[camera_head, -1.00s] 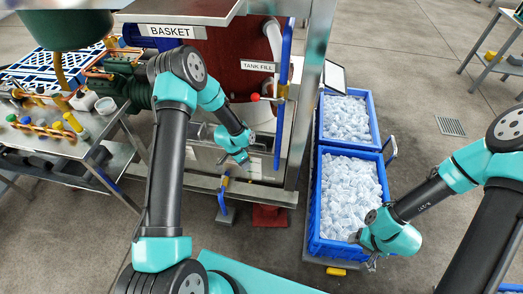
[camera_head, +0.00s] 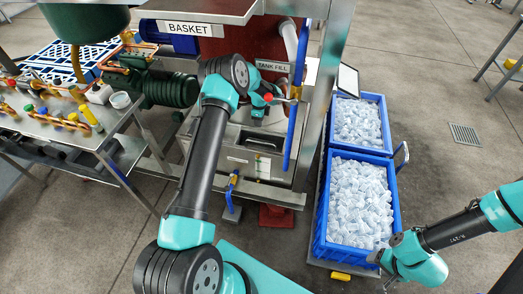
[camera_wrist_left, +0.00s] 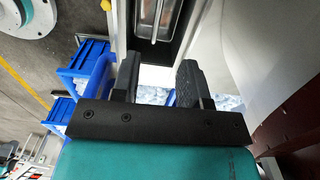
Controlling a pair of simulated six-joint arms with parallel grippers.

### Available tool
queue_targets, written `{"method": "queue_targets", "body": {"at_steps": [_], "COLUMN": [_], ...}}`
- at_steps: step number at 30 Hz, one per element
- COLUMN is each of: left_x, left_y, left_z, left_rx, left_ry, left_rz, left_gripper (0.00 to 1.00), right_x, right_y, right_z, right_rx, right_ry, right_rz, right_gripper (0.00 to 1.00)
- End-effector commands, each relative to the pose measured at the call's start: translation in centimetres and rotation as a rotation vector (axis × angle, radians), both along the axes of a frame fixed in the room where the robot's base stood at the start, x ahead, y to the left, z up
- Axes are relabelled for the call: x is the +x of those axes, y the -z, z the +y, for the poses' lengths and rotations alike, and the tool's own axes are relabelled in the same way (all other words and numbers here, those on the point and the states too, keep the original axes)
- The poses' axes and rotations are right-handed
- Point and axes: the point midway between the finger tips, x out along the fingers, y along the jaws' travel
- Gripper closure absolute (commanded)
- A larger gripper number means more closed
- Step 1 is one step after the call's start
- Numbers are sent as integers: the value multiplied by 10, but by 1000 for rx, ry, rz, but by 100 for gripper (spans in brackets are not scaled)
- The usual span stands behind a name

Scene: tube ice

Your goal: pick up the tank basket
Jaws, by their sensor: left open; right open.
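I cannot clearly make out the tank basket in either view. A "BASKET" label (camera_head: 190,28) is on the machine's upper ledge, and a grey metal tank (camera_head: 238,160) stands below. My left gripper (camera_head: 259,112) is above the tank's back part, beside a red-knobbed valve, with its tips partly hidden by my arm. In the left wrist view its fingers (camera_wrist_left: 158,82) are apart with nothing between them. My right gripper (camera_head: 384,270) is open by the near right corner of the front ice crate.
Two blue crates of tube ice (camera_head: 318,225) stand on the right. A "TANK FILL" label (camera_head: 273,66) and a vertical blue pipe (camera_head: 296,110) are by the valve. A cluttered metal table (camera_head: 75,135) is on the left.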

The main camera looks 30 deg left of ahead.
Motion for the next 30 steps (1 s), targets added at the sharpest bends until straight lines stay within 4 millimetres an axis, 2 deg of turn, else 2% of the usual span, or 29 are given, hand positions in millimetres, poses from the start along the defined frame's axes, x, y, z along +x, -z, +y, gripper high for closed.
{"method": "queue_targets", "body": {"at_steps": [4,8,24,30], "left_x": [0,-1,0,0], "left_y": [7,22,111,122], "left_z": [0,0,-1,-1], "left_rx": [-1,-1,-1,0], "left_ry": [0,-1,-2,-1], "left_rz": [1,2,0,-2], "left_gripper": [59,59,59,59], "right_x": [0,0,0,0], "right_y": [0,0,0,0], "right_z": [0,0,0,0], "right_rx": [0,0,0,0], "right_ry": [0,0,0,0], "right_rz": [0,0,0,0], "right_gripper": [41,41,41,41]}}
